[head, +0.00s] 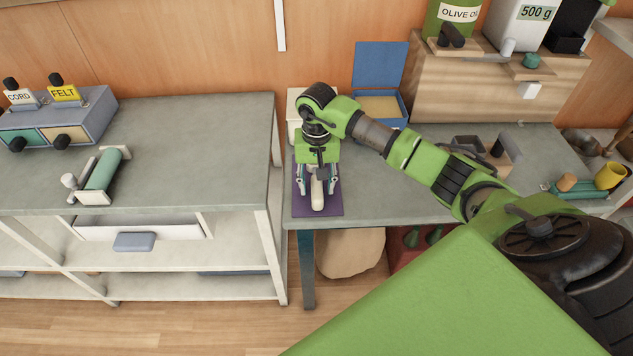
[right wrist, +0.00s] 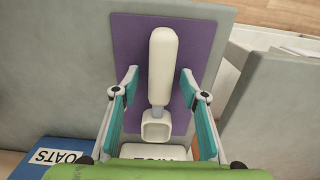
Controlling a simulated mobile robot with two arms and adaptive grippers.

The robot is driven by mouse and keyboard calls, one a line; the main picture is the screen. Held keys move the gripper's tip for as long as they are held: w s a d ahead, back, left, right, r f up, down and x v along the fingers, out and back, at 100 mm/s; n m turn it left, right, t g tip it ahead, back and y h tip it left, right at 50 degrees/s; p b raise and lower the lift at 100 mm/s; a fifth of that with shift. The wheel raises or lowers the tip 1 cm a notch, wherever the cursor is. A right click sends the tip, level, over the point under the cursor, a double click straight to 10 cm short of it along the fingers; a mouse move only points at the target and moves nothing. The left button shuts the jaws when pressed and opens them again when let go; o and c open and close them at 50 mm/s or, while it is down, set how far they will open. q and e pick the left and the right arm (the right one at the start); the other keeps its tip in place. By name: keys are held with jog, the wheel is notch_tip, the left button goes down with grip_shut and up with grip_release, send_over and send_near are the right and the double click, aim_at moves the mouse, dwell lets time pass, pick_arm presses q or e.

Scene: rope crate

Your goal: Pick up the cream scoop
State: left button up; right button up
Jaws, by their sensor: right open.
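The cream scoop (head: 317,194) lies on a purple mat (head: 301,211) at the left end of the right-hand table. In the right wrist view the scoop (right wrist: 162,70) has its long handle pointing away and its square cup nearer to me. My right gripper (head: 318,190) points down over the mat. In the right wrist view its two teal fingers (right wrist: 158,84) stand apart, one on each side of the scoop, with a visible gap on both sides. My left gripper is not in view.
Behind my right gripper stand an open blue box (head: 380,66) and a pale box (head: 295,103). A wooden shelf unit (head: 500,80) holds canisters at the back right. A grey table (head: 200,130) with a teal roll (head: 103,170) stands left, across a narrow gap.

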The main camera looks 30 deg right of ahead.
jog(key=shift+c, duration=0.3)
grip_shut()
jog(key=shift+r, duration=0.1)
